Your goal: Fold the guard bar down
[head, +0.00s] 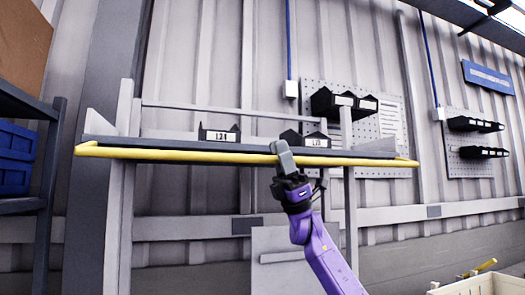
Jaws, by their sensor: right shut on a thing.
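The guard bar (190,155) is a long yellow bar across the front of a grey shelf (380,147). It lies level along the shelf's front edge, with bent ends at both sides. My right gripper (283,155) is at the bar, right of its middle, and is shut on it. The purple right arm reaches up to it from below. The fingers hide a short piece of the bar. My left gripper is not in view.
Two dark bins, labelled L24 (220,135) and L23 (305,139), sit on the shelf behind the bar. A rack with blue crates (14,158) stands at the left. A light wooden box (480,285) is at the lower right. Pegboards (385,125) hang on the wall behind.

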